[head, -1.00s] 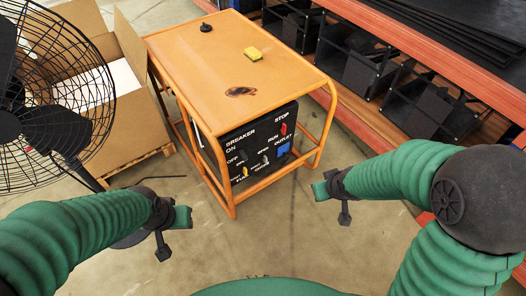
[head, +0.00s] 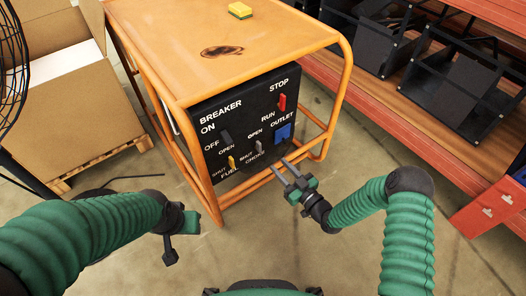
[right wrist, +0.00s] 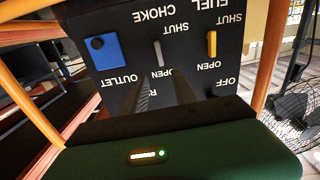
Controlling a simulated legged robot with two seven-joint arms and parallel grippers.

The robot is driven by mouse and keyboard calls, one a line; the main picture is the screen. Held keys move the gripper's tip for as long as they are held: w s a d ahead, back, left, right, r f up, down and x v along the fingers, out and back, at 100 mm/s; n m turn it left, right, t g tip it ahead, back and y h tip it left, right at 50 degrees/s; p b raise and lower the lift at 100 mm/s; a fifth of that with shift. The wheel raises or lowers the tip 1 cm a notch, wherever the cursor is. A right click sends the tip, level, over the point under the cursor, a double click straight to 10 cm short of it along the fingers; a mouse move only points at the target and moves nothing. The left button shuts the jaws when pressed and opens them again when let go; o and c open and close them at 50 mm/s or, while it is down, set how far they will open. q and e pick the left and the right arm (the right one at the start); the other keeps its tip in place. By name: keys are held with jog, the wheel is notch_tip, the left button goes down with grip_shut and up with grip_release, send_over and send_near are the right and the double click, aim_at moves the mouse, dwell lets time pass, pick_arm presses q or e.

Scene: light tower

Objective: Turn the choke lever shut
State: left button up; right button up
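The choke lever (head: 259,146) is a small grey lever low on the black control panel (head: 210,118), between its OPEN and SHUT labels. The grey choke lever (right wrist: 158,53) also shows in the right wrist view, where the panel is upside down. My right gripper (head: 281,167) is in front of the panel, below and right of the lever, with its two thin fingers apart and empty. In the right wrist view the fingers (right wrist: 163,88) point toward the lever, which is beyond their tips. My left gripper (head: 180,225) hangs left of the generator frame; its fingers are unclear.
Orange frame bars (head: 335,110) surround the panel. A cardboard box (head: 60,110) stands left, and a rack (head: 440,130) right.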

aim_at(259, 147)
jog(key=b+x, duration=0.4)
jog(key=x, duration=0.7)
jog(key=shift+w+a, duration=0.1)
jog(key=shift+c, duration=0.4)
grip_shut()
